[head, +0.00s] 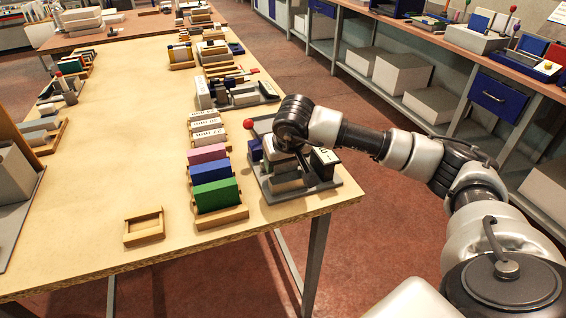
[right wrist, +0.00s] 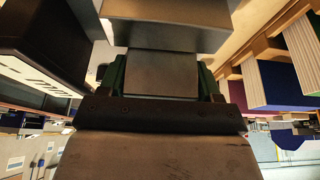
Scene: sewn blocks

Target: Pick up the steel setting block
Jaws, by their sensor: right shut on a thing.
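My right gripper (right wrist: 161,78) is shut on a grey metal block (right wrist: 160,72), which looks like the steel setting block. The block sits between its two green-edged fingers in the right wrist view. In the head view the right wrist hangs over the dark grey tray (head: 325,188) at the table's right edge and hides most of the fingers. Another grey block (right wrist: 165,36) lies just beyond the held one in the wrist view; I cannot tell whether they touch. Whether the held block is clear of the tray is hidden. My left gripper is not in view.
A dark block with white markings (head: 325,157) stands in the tray, right of the gripper. A wooden rack with green (head: 216,194), blue and pink blocks is left of the tray. A red ball-topped knob (head: 248,124) is close by. An empty wooden tray (head: 144,226) stands front left.

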